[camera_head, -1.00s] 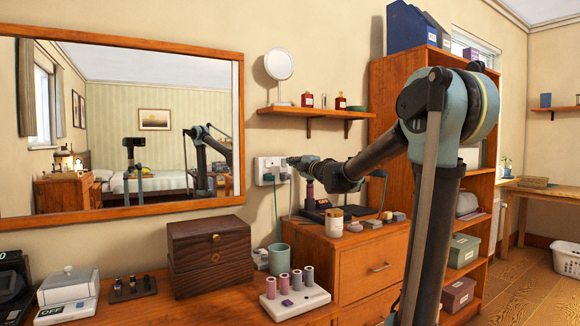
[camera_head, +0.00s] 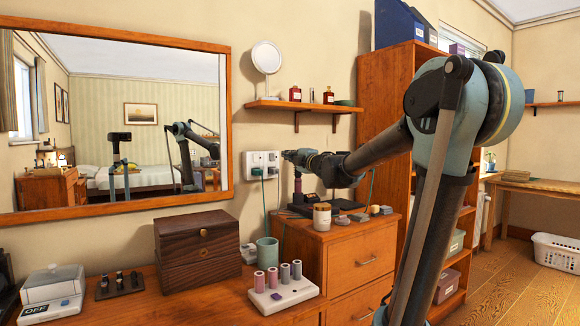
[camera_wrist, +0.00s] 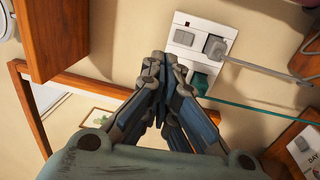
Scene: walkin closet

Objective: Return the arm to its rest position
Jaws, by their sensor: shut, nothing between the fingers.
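My gripper (camera_head: 286,155) is at the end of my outstretched arm, close in front of the wall by a white wall socket (camera_head: 263,163). In the wrist view the fingers of my gripper (camera_wrist: 160,58) meet at the tips, with nothing between them. The socket plate (camera_wrist: 199,38) is just beyond the fingertips there, with a grey plug (camera_wrist: 215,47) and a green plug (camera_wrist: 200,82) in it. I cannot tell whether the fingertips touch the plate.
Below my forearm, a drawer cabinet (camera_head: 362,262) carries a jar (camera_head: 322,216) and small items. A dark wooden box (camera_head: 197,250), a green cup (camera_head: 267,250) and a spool holder (camera_head: 284,294) stand left. A wall shelf (camera_head: 300,106) hangs above; a bookcase (camera_head: 395,75) stands behind my arm.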

